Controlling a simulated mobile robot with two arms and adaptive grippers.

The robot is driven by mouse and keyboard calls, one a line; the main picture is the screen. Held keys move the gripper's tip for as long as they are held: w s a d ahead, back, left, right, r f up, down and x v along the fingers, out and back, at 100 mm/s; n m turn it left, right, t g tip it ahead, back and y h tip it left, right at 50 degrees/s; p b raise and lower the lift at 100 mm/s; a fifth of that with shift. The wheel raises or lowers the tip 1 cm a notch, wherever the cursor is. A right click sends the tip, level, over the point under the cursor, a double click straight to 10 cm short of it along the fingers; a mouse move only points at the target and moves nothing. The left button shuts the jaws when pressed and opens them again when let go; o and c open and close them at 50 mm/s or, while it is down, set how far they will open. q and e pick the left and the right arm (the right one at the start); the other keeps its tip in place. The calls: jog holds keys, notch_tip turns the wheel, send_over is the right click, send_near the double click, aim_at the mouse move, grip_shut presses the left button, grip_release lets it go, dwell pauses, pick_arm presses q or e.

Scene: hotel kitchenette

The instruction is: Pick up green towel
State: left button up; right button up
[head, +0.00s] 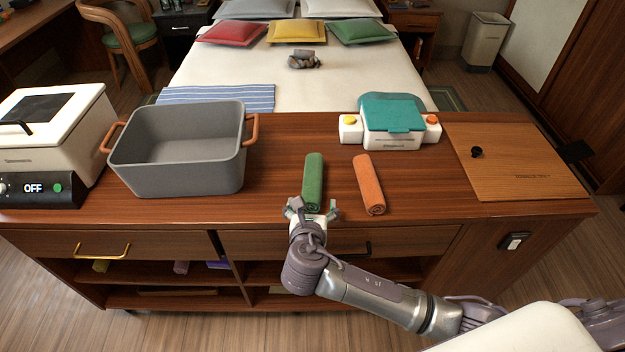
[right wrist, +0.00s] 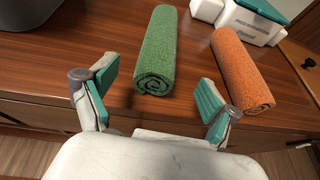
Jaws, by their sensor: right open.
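The rolled green towel (head: 313,180) lies on the wooden counter near its front edge, its rolled end facing me. My right gripper (head: 312,208) is at the counter's front edge, just in front of the towel's near end. In the right wrist view the green towel (right wrist: 157,52) lies ahead, between and beyond the two fingers. The right gripper (right wrist: 154,92) is open and empty there, its green pads spread wide. No contact with the towel shows. My left gripper is not in view.
A rolled orange towel (head: 368,184) lies close on the right, also in the right wrist view (right wrist: 242,70). A grey bin (head: 180,180) with orange handles stands left. A white and teal appliance (head: 390,122) stands behind. A wooden board (head: 525,165) lies right.

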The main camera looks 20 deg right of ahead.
aim_at(313, 188)
jog(key=x, duration=0.2)
jog(key=shift+w+f, duration=0.1)
jog(key=shift+w, duration=0.15)
jog(key=shift+w+d+f, duration=0.15)
jog(key=shift+w+d, duration=0.1)
jog(key=shift+w, duration=0.2)
jog(key=x, duration=0.4)
jog(key=shift+w, duration=0.25)
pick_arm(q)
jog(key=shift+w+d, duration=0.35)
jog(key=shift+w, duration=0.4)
pick_arm(e)
jog(key=shift+s, duration=0.1)
jog(key=c, duration=1.1)
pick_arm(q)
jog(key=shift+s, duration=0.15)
pick_arm(e)
jog(key=shift+c, duration=0.5)
